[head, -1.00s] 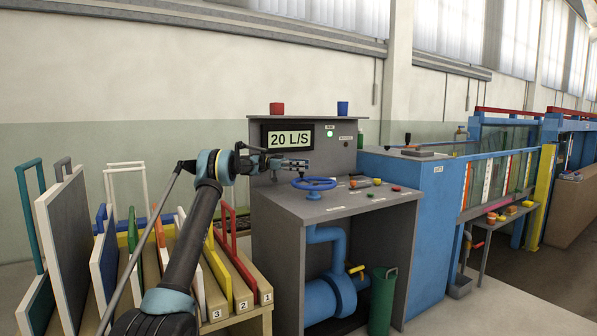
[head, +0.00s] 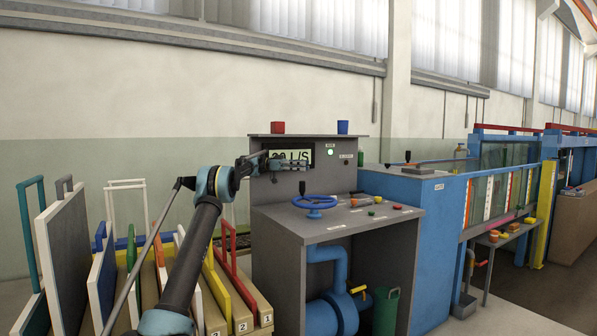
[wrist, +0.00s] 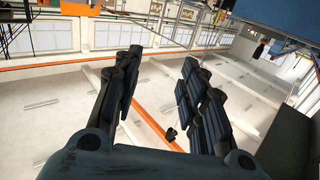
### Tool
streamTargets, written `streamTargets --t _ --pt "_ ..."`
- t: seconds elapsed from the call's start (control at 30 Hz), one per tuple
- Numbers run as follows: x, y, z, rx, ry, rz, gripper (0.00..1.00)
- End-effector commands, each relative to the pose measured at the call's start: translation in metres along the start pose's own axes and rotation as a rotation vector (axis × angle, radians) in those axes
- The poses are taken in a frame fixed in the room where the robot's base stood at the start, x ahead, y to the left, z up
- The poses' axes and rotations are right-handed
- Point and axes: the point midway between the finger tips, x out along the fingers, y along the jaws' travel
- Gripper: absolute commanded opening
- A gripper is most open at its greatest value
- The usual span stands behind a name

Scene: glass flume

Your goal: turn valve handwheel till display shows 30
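The blue valve handwheel (head: 314,202) lies flat on the grey control desk, on a short stem. The display (head: 290,155) on the panel behind it is partly covered by my gripper; its text seems to end in "L/S", and the digits are partly hidden. My gripper (head: 305,163) is in front of the display, above the handwheel and apart from it. In the wrist view my gripper (wrist: 155,95) has its two fingers spread wide with nothing between them. The handwheel does not show in the wrist view.
A red cup (head: 277,127) and a blue cup (head: 342,127) stand on top of the panel. Small coloured knobs (head: 371,213) sit on the desk right of the handwheel. Boards with coloured handles (head: 110,255) stand in a rack at the left. A blue flume (head: 430,210) is at the right.

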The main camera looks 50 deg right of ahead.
Motion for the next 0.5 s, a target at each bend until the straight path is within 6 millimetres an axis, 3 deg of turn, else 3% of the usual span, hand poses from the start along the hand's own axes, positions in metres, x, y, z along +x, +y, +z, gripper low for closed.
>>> streamTargets --t 0.03,0.1,0.13,0.5 --pt "-0.004 0.0 0.0 0.0 0.0 -0.008 0.19" --pt "-0.008 0.0 0.001 0.0 0.0 -0.024 0.03" --pt "-0.01 0.001 0.002 0.0 0.0 -0.033 0.0" --pt "-0.062 0.021 0.017 0.0 -0.001 -0.284 0.0"
